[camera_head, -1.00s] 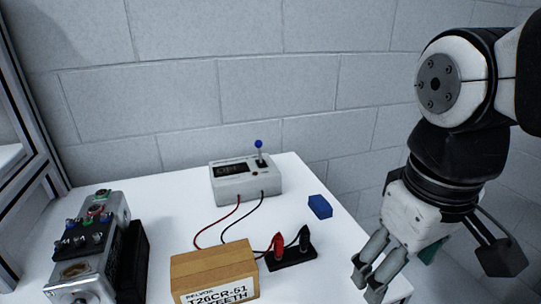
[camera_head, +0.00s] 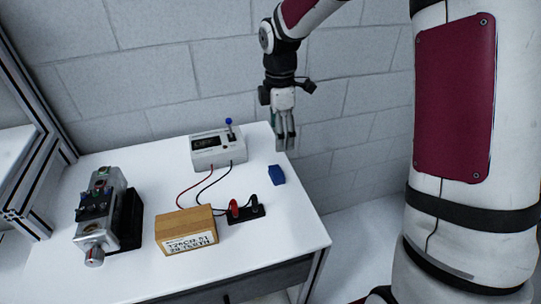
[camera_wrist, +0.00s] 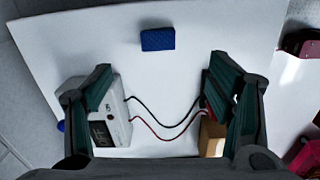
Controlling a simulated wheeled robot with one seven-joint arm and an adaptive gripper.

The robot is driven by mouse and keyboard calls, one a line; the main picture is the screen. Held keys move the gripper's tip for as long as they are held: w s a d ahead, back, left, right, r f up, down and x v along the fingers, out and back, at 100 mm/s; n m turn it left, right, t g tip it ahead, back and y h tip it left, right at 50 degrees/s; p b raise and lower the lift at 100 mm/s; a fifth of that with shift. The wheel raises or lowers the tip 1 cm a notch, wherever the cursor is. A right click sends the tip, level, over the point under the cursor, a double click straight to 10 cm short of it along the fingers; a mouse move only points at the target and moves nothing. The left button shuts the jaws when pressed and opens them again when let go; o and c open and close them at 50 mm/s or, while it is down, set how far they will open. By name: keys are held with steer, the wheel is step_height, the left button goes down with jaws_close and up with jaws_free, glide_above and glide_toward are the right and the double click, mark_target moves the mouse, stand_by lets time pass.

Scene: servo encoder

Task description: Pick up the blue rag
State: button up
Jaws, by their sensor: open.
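The blue rag (camera_head: 276,175) is a small folded block lying flat on the white table (camera_head: 280,232), near its right edge. In the wrist view the rag (camera_wrist: 158,39) lies at the top middle, beyond the fingertips and apart from them. My gripper (camera_head: 286,143) hangs fingers down above the table's far right corner, behind and above the rag in the head view. In the wrist view my gripper (camera_wrist: 160,80) has its two green-padded fingers wide apart, with nothing held between them.
A grey meter box (camera_head: 218,150) with a blue-knobbed lever stands behind left. Red and black wires run from it to a black terminal block (camera_head: 246,208). A cardboard box (camera_head: 186,230) stands in front. A metal servo unit (camera_head: 101,215) is at left. The table right of the rag is bare.

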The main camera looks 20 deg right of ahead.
steer(key=n+p, duration=0.1)
glide_above(276, 172)
steer(key=f, duration=0.9)
steer(key=shift+w+d, duration=0.15)
steer(key=shift+w, duration=0.05)
steer(key=f, duration=0.3)
steer(key=f+p, duration=0.1)
steer(key=shift+s+f, duration=0.25)
steer(key=shift+f, duration=0.5)
steer(key=c, duration=1)
